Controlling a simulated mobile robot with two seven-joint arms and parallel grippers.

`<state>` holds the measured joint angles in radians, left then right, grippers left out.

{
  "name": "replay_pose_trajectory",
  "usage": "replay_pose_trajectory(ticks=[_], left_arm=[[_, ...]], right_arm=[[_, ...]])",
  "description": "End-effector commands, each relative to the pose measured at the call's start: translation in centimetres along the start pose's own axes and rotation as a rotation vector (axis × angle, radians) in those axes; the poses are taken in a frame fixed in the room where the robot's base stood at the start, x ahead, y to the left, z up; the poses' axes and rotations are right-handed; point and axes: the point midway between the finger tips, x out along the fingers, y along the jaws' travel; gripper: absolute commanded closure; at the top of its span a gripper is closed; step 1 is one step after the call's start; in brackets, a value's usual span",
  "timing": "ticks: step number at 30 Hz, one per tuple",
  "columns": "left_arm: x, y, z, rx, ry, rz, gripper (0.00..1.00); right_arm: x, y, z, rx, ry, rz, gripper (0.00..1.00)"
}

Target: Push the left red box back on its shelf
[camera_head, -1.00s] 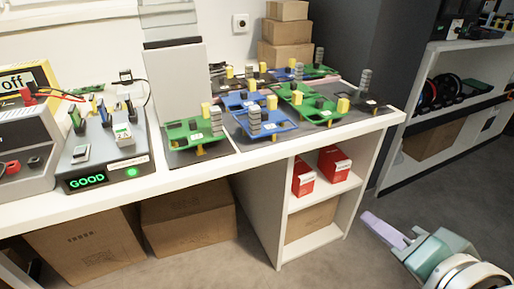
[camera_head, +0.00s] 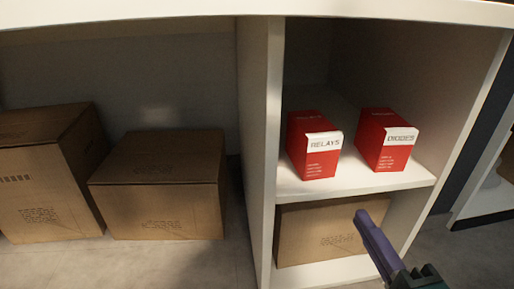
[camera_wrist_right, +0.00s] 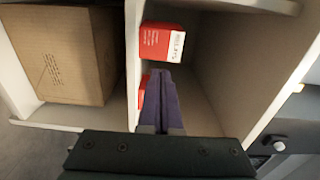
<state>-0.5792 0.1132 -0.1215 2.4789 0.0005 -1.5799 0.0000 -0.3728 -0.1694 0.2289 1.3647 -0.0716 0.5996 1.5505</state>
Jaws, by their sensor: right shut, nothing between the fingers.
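My right gripper (camera_head: 363,214), with purple fingers, is shut and empty. In the head view it shows below the shelf edge, right of the left box, in front of the bay. In the right wrist view, turned sideways, the RELAYS box (camera_wrist_right: 162,42) is beyond the fingertips (camera_wrist_right: 160,74). The other red box (camera_wrist_right: 142,92) is partly hidden by the fingers. My left gripper is out of view.
A brown carton (camera_head: 325,232) fills the lower bay. White upright panels bound the bay, the left one (camera_head: 262,130) nearest the RELAYS box. The tabletop (camera_head: 250,12) lies above. Two more cartons (camera_head: 165,190) (camera_head: 45,175) stand left. Space behind the red boxes looks clear.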

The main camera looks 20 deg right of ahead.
Motion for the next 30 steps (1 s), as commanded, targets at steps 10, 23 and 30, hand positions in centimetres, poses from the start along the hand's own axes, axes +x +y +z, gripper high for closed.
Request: replay_pose_trajectory(ticks=[10, 23, 30], left_arm=[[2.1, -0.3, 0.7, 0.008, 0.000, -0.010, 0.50], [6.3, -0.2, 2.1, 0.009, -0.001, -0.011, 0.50], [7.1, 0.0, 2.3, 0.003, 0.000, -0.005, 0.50]], right_arm=[[3.6, 0.6, 0.0, 0.010, 0.003, -0.014, 1.00], [12.1, 0.7, -0.1, 0.008, 0.002, -0.011, 1.00], [13.8, 0.4, 0.0, 0.009, 0.002, -0.007, 1.00]])
